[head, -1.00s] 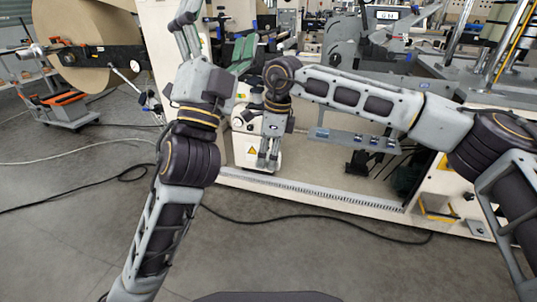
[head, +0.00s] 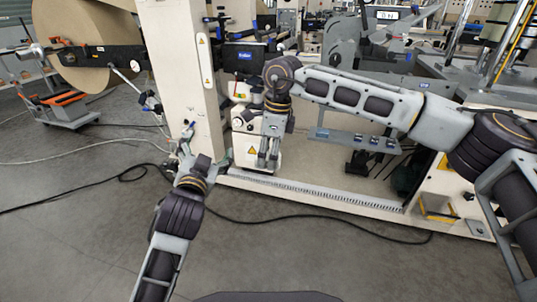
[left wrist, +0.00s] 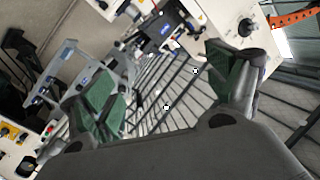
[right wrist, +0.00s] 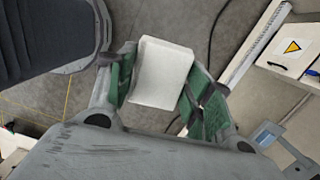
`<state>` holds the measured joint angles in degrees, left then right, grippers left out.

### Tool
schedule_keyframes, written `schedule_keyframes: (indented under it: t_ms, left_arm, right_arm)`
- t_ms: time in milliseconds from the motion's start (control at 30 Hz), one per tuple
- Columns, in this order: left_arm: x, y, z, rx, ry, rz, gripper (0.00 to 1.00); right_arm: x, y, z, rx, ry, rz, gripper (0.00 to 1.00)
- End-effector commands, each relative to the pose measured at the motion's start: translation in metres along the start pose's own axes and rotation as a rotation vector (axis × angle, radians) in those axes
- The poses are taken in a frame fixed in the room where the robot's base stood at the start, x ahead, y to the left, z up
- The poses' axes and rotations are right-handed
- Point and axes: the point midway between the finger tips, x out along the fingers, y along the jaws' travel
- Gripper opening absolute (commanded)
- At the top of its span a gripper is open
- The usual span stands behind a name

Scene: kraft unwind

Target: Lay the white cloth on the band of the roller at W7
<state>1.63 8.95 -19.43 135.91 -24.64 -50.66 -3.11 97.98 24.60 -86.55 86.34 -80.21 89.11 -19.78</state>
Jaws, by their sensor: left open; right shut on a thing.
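The white cloth (right wrist: 161,73) shows in the right wrist view as a pale folded block between the green finger pads. My right gripper (right wrist: 165,88) is shut on it. In the head view my right gripper (head: 268,160) points down in front of the machine's white lower housing; the cloth cannot be made out there. My left gripper (head: 207,148) is open and empty, low by the foot of the cream column. Its spread green pads also show in the left wrist view (left wrist: 166,95). I cannot make out a W7 label or tell which roller bears it.
The cream column (head: 178,70) rises behind my left gripper. A small shelf (head: 355,140) and a cream base rail (head: 320,196) lie right of centre. Black cables cross the open grey floor.

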Motion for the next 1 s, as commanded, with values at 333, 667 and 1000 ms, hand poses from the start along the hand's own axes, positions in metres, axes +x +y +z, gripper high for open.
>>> schedule_keyframes:
  t_ms: [333, 667, 1000]
  left_arm:
    - [-0.026, 0.041, 0.106, -0.118, -0.287, 0.13, 0.88]
    - [-0.075, 0.081, 0.194, -0.213, -0.555, 0.25, 0.88]
    - [-0.149, 0.124, 0.267, -0.291, -0.825, 0.382, 0.88]
  right_arm:
    - [0.0, 0.0, 0.0, 0.0, 0.0, 0.0, 0.28]
    - [0.0, 0.0, 0.0, 0.0, 0.0, 0.0, 0.28]
    - [0.0, 0.0, 0.0, 0.0, 0.0, 0.0, 0.28]
